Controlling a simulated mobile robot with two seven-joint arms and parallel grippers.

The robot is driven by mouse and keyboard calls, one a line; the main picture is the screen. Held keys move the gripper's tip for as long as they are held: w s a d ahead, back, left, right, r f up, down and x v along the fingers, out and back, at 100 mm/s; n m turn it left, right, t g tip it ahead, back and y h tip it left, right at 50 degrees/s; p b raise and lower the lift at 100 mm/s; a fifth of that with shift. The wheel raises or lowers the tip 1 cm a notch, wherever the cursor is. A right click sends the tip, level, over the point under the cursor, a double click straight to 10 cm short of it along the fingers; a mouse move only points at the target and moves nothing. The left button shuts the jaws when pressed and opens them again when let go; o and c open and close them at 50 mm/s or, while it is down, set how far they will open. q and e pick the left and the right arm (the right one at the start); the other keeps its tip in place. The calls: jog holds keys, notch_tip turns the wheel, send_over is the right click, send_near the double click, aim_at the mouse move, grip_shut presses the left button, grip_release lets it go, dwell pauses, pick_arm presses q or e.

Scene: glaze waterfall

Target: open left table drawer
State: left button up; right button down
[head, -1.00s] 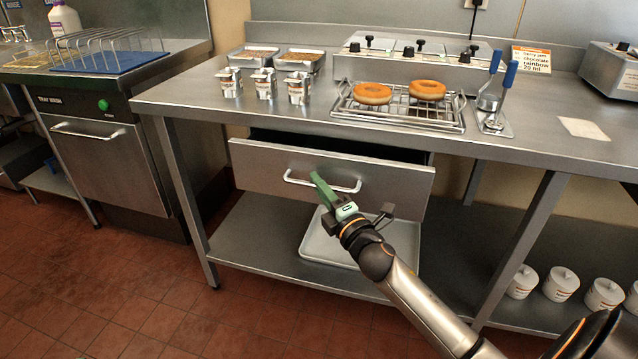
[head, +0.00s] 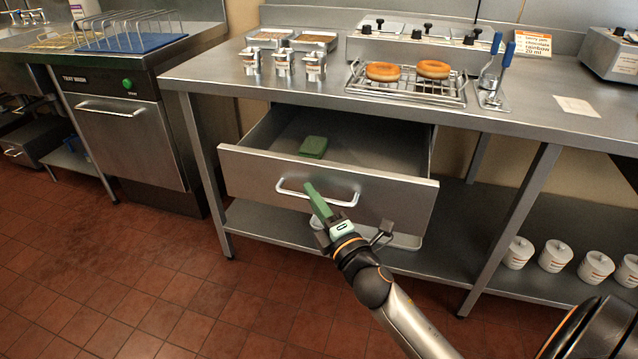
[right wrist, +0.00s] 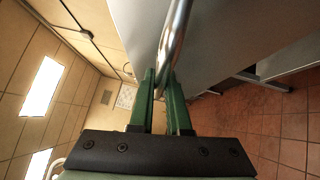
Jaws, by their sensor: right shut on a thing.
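The left table drawer (head: 240,166) is pulled well out from under the steel table, with its inside showing. A green block-like thing (head: 313,147) lies inside it. My right gripper (head: 313,193) is at the drawer's bar handle (head: 345,203), its green fingers over the bar. In the right wrist view, the handle (right wrist: 176,40) runs between the two fingertips (right wrist: 163,85), which are shut on it. My left gripper is not in view.
On the table (head: 210,75) stand several small metal cups (head: 283,65) and a wire rack (head: 420,90) with two doughnuts (head: 383,72). A lower shelf (head: 265,225) holds a tray and white lidded pots (head: 555,256). The red tiled floor in front is clear.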

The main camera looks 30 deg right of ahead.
jog(key=s+a, duration=0.2)
jog(key=shift+s+a, duration=0.2)
jog(key=shift+a, duration=0.2)
jog(key=shift+s+a, duration=0.35)
jog(key=shift+a, duration=0.05)
jog(key=c, duration=0.9)
grip_release()
